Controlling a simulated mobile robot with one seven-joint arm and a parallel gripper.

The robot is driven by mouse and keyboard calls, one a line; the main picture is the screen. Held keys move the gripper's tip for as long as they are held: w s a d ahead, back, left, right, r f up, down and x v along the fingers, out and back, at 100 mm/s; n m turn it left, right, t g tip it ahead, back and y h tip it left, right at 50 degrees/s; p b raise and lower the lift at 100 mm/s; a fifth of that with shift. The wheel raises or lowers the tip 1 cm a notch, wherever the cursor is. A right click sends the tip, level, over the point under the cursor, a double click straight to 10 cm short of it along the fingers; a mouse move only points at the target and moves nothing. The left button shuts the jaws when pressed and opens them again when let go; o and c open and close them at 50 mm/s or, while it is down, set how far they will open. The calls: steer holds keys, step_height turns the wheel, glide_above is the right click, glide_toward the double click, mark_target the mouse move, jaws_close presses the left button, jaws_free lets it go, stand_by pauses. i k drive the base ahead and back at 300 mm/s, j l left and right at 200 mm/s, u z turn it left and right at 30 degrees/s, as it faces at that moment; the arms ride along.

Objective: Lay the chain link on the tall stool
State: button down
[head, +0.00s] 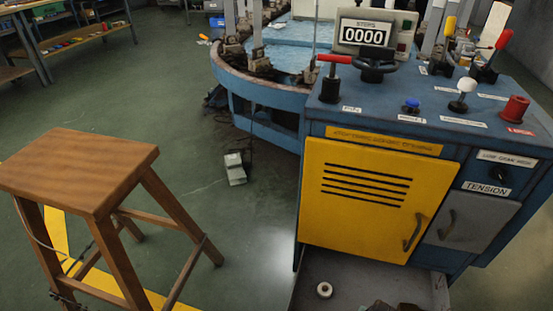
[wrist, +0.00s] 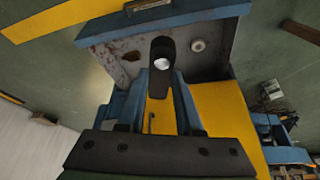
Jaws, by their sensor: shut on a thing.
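The tall wooden stool (head: 78,170) stands at the left of the head view, upright, with a bare flat seat. In the wrist view, a dark rounded piece with a bright hole, which looks like the chain link (wrist: 162,43), sits at the tips of my gripper (wrist: 163,76). The fingers are shut on its near end, and its far end sticks out beyond them. In the wrist view it appears in front of the machine's grey tray. I cannot make out my gripper or the link in the head view, so their distance from the stool is unclear.
A blue machine with a yellow door (head: 370,200) and levers on top fills the right. A grey tray (head: 345,272) below it holds a small pale ring (head: 324,290). A grey pedal (head: 235,168) lies on the floor.

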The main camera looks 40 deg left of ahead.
mark_target(81, 164)
steer(key=u, duration=1.45)
